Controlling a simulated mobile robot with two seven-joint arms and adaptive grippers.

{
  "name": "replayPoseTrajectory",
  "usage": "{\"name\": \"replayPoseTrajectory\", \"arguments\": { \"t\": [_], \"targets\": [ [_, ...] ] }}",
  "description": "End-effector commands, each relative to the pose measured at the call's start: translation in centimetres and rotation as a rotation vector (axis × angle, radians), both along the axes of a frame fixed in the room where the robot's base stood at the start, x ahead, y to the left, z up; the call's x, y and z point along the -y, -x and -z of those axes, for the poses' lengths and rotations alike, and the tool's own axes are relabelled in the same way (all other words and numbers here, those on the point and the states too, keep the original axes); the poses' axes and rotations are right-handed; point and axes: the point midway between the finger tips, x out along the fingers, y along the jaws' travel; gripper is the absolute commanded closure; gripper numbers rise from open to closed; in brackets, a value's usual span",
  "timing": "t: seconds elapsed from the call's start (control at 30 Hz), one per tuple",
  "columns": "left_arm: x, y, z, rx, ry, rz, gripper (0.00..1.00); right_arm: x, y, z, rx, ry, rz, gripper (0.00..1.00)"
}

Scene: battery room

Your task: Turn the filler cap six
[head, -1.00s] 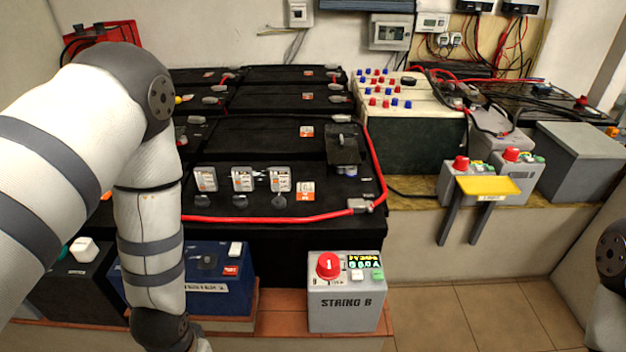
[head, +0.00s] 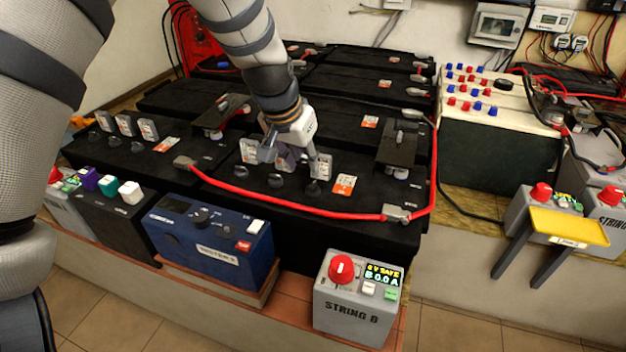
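Black filler caps stand in a row along the front of the black battery: a left one (head: 245,180), a middle one (head: 275,181) and a right one (head: 313,188). Their numbers are too small to read, so I cannot tell which is six. Pale tags stand behind them, such as the left tag (head: 249,151). My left gripper (head: 291,160) points down over this row, its fingers spread around the middle tag, behind and above the caps. It appears open, and I see no cap held. The gripper partly hides the middle and right tags. My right gripper is out of view.
A red cable (head: 290,209) runs along the battery's front edge. In front stand a grey String B box (head: 352,308) with a red knob and lit display, and a blue box (head: 205,240). A yellow-topped stand (head: 568,226) is at right. More caps lie on the left battery.

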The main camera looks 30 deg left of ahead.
Motion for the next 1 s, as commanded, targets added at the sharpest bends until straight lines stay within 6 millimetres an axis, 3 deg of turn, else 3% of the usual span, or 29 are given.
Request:
{"name": "replayPoseTrajectory", "arguments": {
  "t": [0.03, 0.1, 0.3, 0.67, 0.7, 0.83, 1.0],
  "targets": [
    [-0.1, -0.3, 2.5, -0.018, 0.001, -0.001, 0.71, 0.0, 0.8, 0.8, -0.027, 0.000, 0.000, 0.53],
    [-0.1, -1.1, 4.2, -0.017, -0.001, 0.000, 0.71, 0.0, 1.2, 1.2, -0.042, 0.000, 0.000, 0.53],
    [-0.2, -2.6, 7.5, -0.011, 0.000, 0.001, 0.71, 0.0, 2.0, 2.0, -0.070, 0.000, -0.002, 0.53],
    [-0.3, -3.2, 8.1, -0.003, 0.000, 0.000, 0.71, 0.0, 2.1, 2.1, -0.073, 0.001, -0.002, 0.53],
    [-0.3, -3.2, 8.1, -0.003, -0.001, 0.000, 0.73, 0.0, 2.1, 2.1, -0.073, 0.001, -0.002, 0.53],
    [-0.3, -3.2, 8.1, -0.003, -0.001, 0.000, 1.00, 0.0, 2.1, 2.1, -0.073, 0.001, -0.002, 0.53],
    [-0.2, -3.2, 8.1, -0.003, 0.000, 0.001, 1.00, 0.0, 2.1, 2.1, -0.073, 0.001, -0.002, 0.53]
  ]
}}
